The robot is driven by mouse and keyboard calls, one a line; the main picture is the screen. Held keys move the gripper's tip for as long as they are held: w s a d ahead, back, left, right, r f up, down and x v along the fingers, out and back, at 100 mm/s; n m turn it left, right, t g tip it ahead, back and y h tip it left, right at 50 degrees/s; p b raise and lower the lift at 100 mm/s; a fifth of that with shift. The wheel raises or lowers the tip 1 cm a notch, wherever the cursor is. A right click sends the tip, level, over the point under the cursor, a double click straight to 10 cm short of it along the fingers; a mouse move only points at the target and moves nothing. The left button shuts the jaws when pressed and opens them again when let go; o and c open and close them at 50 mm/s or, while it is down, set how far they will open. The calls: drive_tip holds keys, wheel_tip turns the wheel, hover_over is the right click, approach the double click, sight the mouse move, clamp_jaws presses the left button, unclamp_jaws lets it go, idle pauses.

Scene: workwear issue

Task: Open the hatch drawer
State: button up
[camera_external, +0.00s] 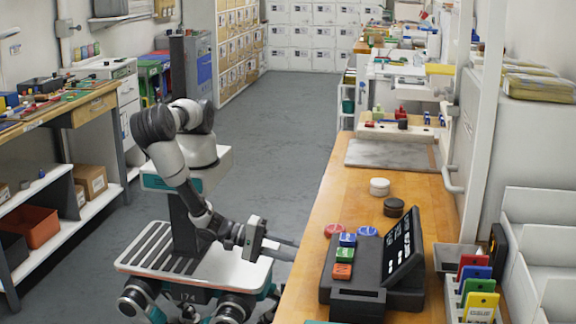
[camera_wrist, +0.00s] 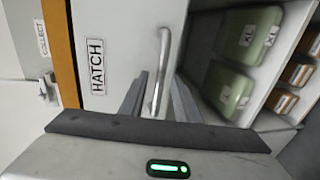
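The hatch drawer (camera_wrist: 105,38) shows in the wrist view as a pale front with a black-framed HATCH label (camera_wrist: 96,67). Its metal bar handle (camera_wrist: 164,48) runs nearly upright in the picture. My gripper (camera_wrist: 160,77) is open, with one finger on each side of the handle and gaps visible between. I cannot tell how far the fingertips are from the drawer front. In the external view my gripper (camera_external: 297,243) points at the front side of the wooden counter (camera_external: 318,222). The drawer front is hidden there.
Right of the drawer in the wrist view, an open shelf holds green packs (camera_wrist: 243,40) marked XL and brown boxes (camera_wrist: 296,72). A COLLECT sign (camera_wrist: 43,40) is at left. On the counter stand a dark terminal (camera_external: 400,245) and coloured pieces. The grey floor (camera_external: 270,130) behind is clear.

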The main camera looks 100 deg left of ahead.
clamp_jaws()
drive_tip(key=shift+s, duration=0.1)
drive_tip(key=f+p+v, duration=0.1)
drive_tip(key=f+v, duration=0.1)
drive_tip(key=v, duration=1.1)
drive_tip(key=s+f+p+v, duration=0.1)
drive_tip(key=f+v, duration=0.2)
drive_tip(key=v, duration=0.9)
drive_tip(key=shift+s, duration=0.4)
unclamp_jaws()
